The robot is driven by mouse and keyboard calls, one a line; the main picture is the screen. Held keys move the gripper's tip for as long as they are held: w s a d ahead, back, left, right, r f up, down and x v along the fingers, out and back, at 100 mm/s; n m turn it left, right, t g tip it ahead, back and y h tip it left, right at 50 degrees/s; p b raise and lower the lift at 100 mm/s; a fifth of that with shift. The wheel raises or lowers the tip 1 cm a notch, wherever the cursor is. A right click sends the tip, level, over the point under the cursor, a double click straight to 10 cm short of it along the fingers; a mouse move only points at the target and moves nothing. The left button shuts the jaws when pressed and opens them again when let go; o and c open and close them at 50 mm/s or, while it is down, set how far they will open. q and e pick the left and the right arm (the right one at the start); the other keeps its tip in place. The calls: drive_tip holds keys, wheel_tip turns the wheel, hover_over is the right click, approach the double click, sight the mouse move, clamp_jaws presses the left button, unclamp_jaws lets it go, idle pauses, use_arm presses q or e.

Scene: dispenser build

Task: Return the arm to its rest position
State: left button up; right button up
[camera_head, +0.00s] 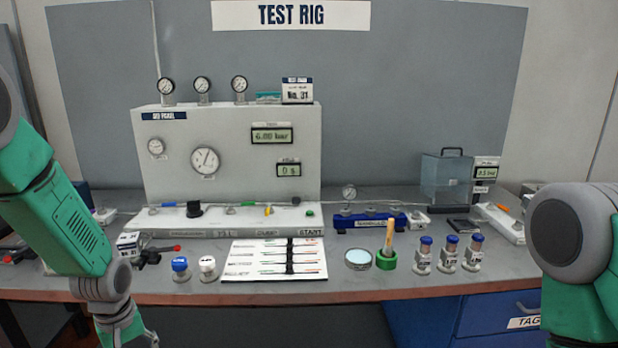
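My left arm (65,220), green with grey joints, comes in from the left. It hangs down in front of the bench's left part and runs out at the bottom edge, so its gripper is out of frame. My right arm (580,260) shows at the right edge as a grey joint and green link. It also leaves the frame, and its gripper is not visible. Neither visible arm part is seen holding anything.
The bench (380,285) carries a grey test panel (230,120) with gauges. In front lie a white board (275,272), two capped pieces (180,268), a green holder (386,260) and three blue-capped vials (448,254). Blue drawers (490,315) sit below at right.

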use_arm(q)
drive_tip(key=s+d+f+m+b, duration=0.3)
drive_tip(key=s+d+f, duration=0.2)
drive_tip(key=s+f, duration=0.5)
drive_tip(key=s+d+f+m+b, duration=0.2)
drive_tip(key=s+f+m, duration=0.1)
drive_tip(key=s, duration=0.5)
drive_tip(key=s+d+f+m+b, duration=0.1)
drive_tip(key=s+d+f+m, duration=0.1)
drive_tip(key=s+f, duration=0.3)
drive_tip(key=s+m, duration=0.1)
drive_tip(key=s, duration=0.3)
drive_tip(key=shift+d+f+m+b, duration=0.3)
drive_tip(key=shift+d+m+b, duration=0.05)
drive_tip(key=shift+d+m, duration=0.05)
idle(0.7)
